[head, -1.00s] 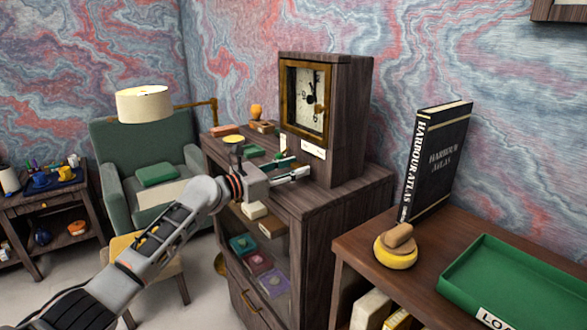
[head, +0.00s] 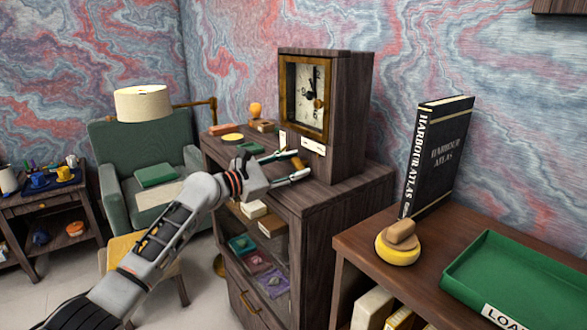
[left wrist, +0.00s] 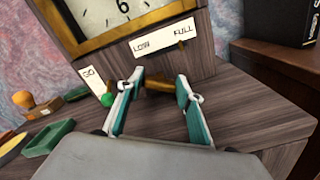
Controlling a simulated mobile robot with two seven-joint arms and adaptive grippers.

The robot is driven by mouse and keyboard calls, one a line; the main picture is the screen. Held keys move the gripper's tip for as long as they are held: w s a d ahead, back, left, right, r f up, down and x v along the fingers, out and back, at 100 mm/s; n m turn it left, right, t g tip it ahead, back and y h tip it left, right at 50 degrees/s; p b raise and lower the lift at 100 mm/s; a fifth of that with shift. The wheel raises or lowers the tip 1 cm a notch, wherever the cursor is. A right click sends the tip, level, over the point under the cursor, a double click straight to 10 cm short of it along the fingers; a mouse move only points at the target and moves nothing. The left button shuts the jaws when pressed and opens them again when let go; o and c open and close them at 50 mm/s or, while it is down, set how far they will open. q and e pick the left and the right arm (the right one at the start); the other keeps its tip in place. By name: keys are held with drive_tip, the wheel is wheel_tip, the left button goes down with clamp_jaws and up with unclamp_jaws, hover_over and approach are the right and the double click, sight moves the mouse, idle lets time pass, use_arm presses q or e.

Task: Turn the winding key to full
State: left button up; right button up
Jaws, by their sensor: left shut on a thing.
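The wooden clock (head: 346,110) stands on a cabinet, with its white dial and brass-coloured frame facing left. The brass winding key (left wrist: 160,85) sticks out of the front below the dial; it also shows in the head view (head: 298,163). My left gripper (head: 298,165) is at the key, its two fingers on either side of it, shut on it. In the left wrist view the gripper (left wrist: 160,92) has one finger left and one right of the key. A white label (left wrist: 162,38) above reads LOW and FULL, with a small dark mark nearer FULL.
A GO label (left wrist: 92,78) and green knob (left wrist: 107,99) are close left of the fingers. A green tray (left wrist: 45,138) lies on the cabinet top (left wrist: 255,118). A desk (head: 365,237) with book and tray stands at right.

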use_arm(q)
drive_tip(key=shift+f+m, duration=0.1)
drive_tip(key=shift+m, duration=0.5)
drive_tip(key=o, duration=1.1)
drive_tip(key=shift+s, duration=0.1)
drive_tip(key=shift+s+a+f, duration=0.1)
drive_tip(key=shift+a, duration=0.15)
drive_tip(key=shift+v, duration=3.7)
